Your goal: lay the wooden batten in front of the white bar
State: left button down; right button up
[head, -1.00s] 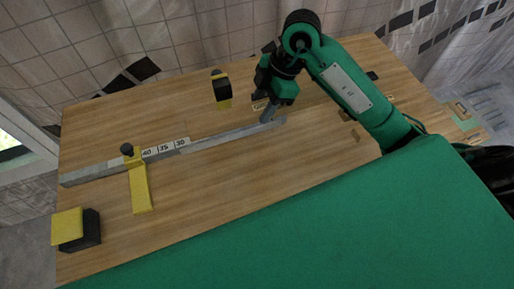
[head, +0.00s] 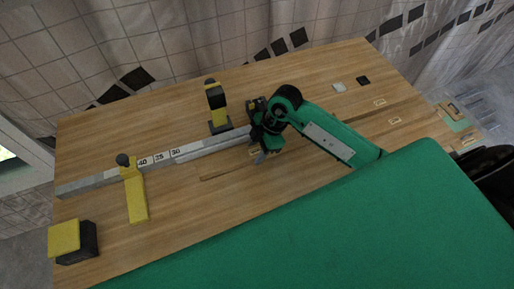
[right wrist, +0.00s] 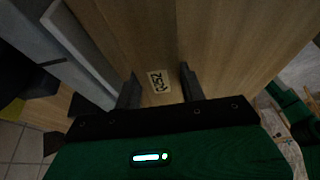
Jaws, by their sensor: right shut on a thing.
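The wooden batten (head: 225,173) is a thin strip, nearly the same colour as the table, with its left part showing in the head view. My right gripper (head: 261,157) is shut on it, low over the table. In the right wrist view a small label (right wrist: 158,81) shows between the fingers (right wrist: 158,92). The white bar (head: 208,150) lies behind the batten, left of my gripper, roughly parallel and apart from it. My arm hides much of the batten. My left gripper is out of view.
A yellow stop (head: 137,195) with a black knob crosses the scale strip (head: 160,158). A black and yellow stand (head: 217,105) is behind the white bar. A yellow and black block (head: 70,240) sits at the left front. The table (head: 170,215) is clear in front of the batten.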

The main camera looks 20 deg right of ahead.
jog(key=shift+f, duration=0.15)
jog(key=o, duration=1.1)
pick_arm(q)
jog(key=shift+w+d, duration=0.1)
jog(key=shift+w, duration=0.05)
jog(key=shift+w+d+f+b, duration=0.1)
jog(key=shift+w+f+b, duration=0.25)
jog(key=shift+b, duration=0.35)
pick_arm(e)
jog(key=v, duration=1.2)
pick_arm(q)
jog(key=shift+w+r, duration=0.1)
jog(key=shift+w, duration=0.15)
